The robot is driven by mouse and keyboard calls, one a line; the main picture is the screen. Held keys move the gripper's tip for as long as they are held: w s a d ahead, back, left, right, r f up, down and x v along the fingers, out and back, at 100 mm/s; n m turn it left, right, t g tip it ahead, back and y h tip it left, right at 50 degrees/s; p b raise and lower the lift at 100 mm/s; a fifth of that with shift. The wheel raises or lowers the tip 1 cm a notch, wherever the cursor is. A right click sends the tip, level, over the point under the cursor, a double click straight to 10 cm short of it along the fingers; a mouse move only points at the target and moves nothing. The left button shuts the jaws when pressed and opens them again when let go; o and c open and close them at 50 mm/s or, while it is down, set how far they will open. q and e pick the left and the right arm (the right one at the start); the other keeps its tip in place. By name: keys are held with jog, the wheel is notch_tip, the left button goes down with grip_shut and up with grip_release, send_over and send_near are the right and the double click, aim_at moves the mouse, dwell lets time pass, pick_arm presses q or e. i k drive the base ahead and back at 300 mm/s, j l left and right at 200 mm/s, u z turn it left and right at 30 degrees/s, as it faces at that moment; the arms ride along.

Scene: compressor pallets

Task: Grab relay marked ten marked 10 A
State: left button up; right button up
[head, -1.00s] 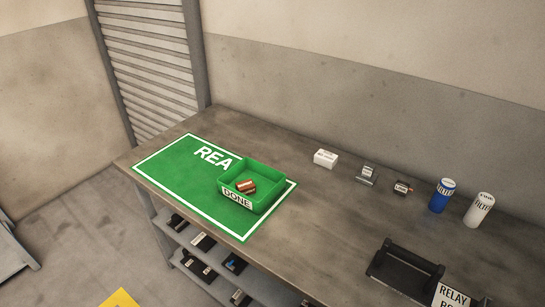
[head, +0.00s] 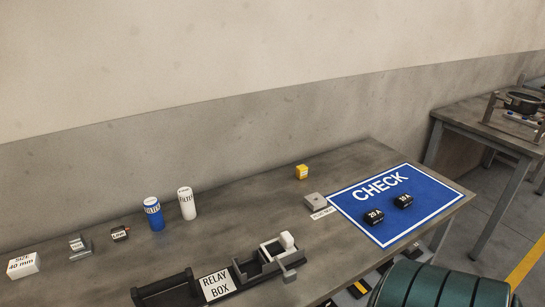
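Two small black relays lie apart on the blue CHECK mat (head: 440,195) at the right end of the bench. The farther right relay (head: 403,201) has a white label that seems to read 10 A, though the print is small. The nearer left relay (head: 374,217) seems to read 20 A. Neither of my grippers is in view.
A relay box (head: 170,289) stands at the bench's front edge, with a grey-white fixture beside it. A grey block (head: 315,201), a yellow block (head: 302,172) and two filters (head: 187,203) stand behind. A dark green ribbed object (head: 435,288) fills the lower right foreground.

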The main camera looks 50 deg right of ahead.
aim_at(403, 201)
jog(key=z, duration=2.55)
jog(key=i+l+u, duration=0.2)
jog(key=i+l, duration=0.2)
jog(key=l, duration=0.25)
jog(key=i+l+u, duration=0.15)
jog(key=l, duration=0.2)
jog(key=i+l+u, duration=0.1)
jog(key=l, duration=0.3)
jog(key=i+l+u, duration=0.1)
jog(key=i+l, duration=0.15)
jog(key=i+l+u, duration=0.1)
jog(key=l, duration=0.4)
jog(key=i+l+u, duration=0.15)
jog(key=l, duration=0.25)
